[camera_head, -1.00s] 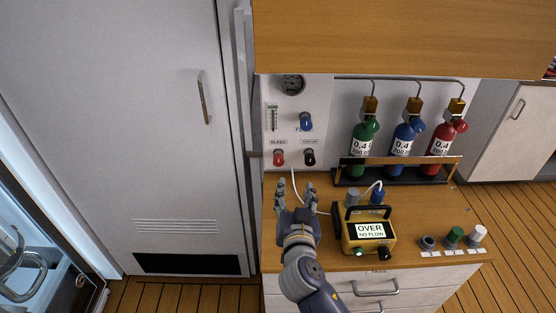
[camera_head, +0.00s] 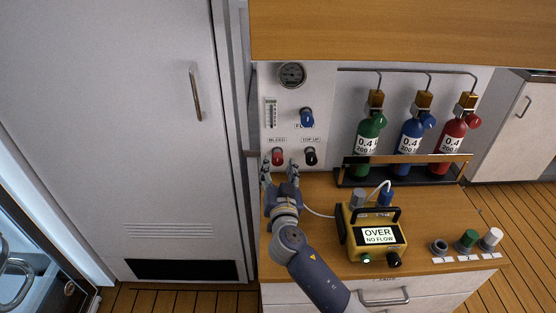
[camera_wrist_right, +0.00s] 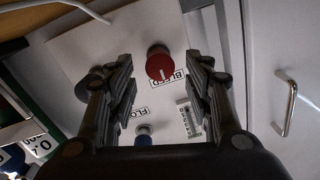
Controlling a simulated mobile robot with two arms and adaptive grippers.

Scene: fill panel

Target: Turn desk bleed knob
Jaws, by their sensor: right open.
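The red bleed knob (camera_head: 277,156) sits on the white wall panel (camera_head: 287,92) under a "BLEED" label. In the right wrist view the round red knob (camera_wrist_right: 160,67) with a pale line on its face shows ahead, between the two finger tips. My right gripper (camera_head: 279,172) is open and empty, just in front of and slightly below the knob, with its fingers pointing toward the panel. A gap shows between knob and fingers in the right wrist view; I cannot tell the exact depth. My left gripper is out of view.
A black knob (camera_head: 310,156) is close right of the red one, a blue knob (camera_head: 307,117) above. A yellow meter (camera_head: 372,236) reading "OVER NO FLOW" stands on the desk (camera_head: 310,256). Racked green (camera_head: 369,141), blue (camera_head: 412,138) and red (camera_head: 453,137) bottles stand further right.

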